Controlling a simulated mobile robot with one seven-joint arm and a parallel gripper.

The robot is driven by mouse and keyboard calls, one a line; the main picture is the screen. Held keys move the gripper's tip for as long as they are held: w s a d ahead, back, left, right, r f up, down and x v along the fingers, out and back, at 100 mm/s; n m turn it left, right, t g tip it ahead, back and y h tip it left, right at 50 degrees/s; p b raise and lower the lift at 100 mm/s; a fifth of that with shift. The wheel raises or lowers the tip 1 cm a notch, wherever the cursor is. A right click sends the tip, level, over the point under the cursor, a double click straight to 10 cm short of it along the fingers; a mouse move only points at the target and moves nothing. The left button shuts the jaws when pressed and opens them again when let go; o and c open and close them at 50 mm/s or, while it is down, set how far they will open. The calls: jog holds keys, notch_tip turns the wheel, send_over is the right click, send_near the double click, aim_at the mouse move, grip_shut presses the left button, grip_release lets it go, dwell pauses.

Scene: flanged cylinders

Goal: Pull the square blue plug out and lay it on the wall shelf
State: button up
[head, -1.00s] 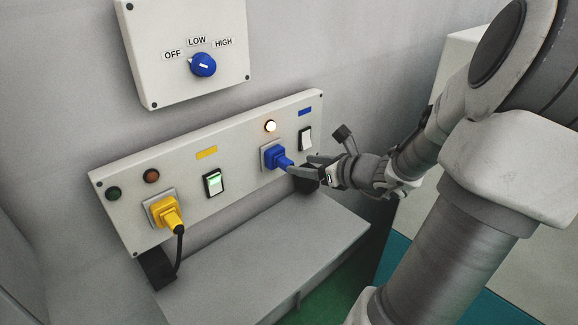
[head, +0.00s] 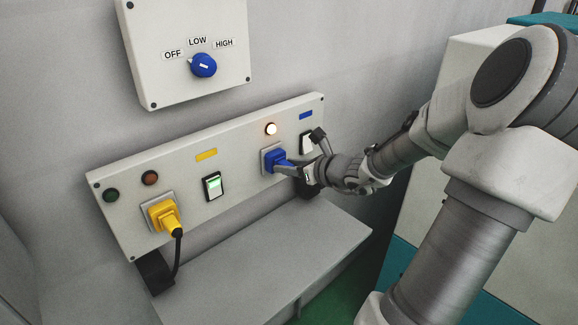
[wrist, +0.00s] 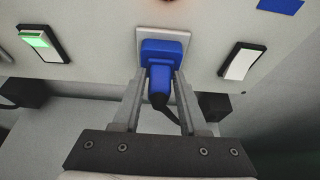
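The square blue plug (head: 276,160) sits in its socket at the right part of the panel. In the wrist view the blue plug (wrist: 161,72) is seated against a light square plate, its dark cable hanging down. My gripper (head: 287,168) is at the plug. In the wrist view my gripper (wrist: 161,82) has its fingers on either side of the plug's narrow body, with small gaps seeming to show, and contact is not clear. The wall shelf (head: 270,250) is the grey ledge below the panel, its visible top bare.
A yellow plug (head: 163,214) with a cable sits at the panel's left. A green-lit switch (head: 212,186) is between the plugs, and a white switch (wrist: 241,62) is right of the blue plug. A blue dial (head: 203,65) is above.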

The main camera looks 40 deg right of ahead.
grip_shut()
jog(key=shift+s, duration=0.25)
dwell(0.3)
jog(key=s+p, duration=0.1)
jog(key=s, duration=0.1)
jog(key=s+p, duration=0.1)
jog(key=s, duration=0.1)
jog(key=shift+s+d, duration=0.2)
jog(key=shift+s, duration=0.05)
jog(key=shift+f, duration=0.1)
